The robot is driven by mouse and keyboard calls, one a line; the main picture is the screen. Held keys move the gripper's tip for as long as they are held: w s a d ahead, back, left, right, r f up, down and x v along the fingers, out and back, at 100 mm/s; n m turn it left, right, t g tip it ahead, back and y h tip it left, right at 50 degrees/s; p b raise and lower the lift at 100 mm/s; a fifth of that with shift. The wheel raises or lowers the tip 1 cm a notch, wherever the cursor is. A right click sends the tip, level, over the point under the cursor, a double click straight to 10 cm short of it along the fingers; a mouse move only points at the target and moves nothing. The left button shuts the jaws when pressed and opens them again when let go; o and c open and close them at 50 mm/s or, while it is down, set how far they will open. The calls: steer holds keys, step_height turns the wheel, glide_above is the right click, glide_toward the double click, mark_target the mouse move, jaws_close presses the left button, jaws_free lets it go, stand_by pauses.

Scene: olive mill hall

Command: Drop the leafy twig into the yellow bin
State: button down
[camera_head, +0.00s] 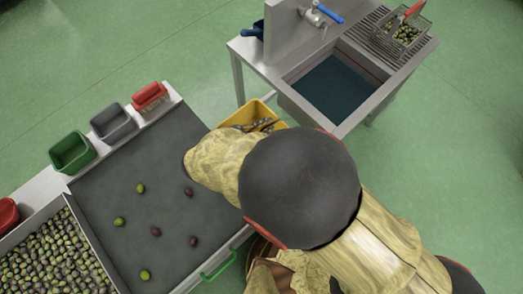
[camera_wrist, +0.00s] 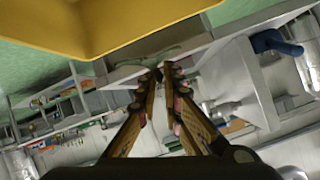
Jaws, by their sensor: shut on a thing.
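The yellow bin (camera_head: 251,110) stands on the floor beyond the sorting table, partly hidden behind my arm. In the wrist view its yellow wall (camera_wrist: 110,22) fills the top. My gripper (camera_head: 264,124) shows as a small part at the bin's opening. In the wrist view my gripper (camera_wrist: 162,72) has its fingertips close together, just below the bin wall in the picture. A thin greenish strand, seemingly the leafy twig (camera_wrist: 151,56), shows at the tips; most of it is hidden and its leaves cannot be made out.
The grey sorting table (camera_head: 110,190) holds several loose olives. Green (camera_head: 72,152), grey (camera_head: 113,123) and red (camera_head: 149,96) tubs line its back edge. A steel sink (camera_head: 335,85) stands right of the bin, with a wire basket of olives (camera_head: 405,32). Green floor is open at the right.

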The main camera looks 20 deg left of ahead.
step_height(320, 180, down, 3)
steer(key=b, duration=0.3)
steer(key=c, duration=1.9)
jaws_free()
steer(key=v, duration=0.7)
steer(key=shift+s+a+r, duration=0.1)
steer(key=shift+s+a, duration=0.05)
steer(key=shift+s, duration=0.05)
steer(key=shift+w, duration=0.1)
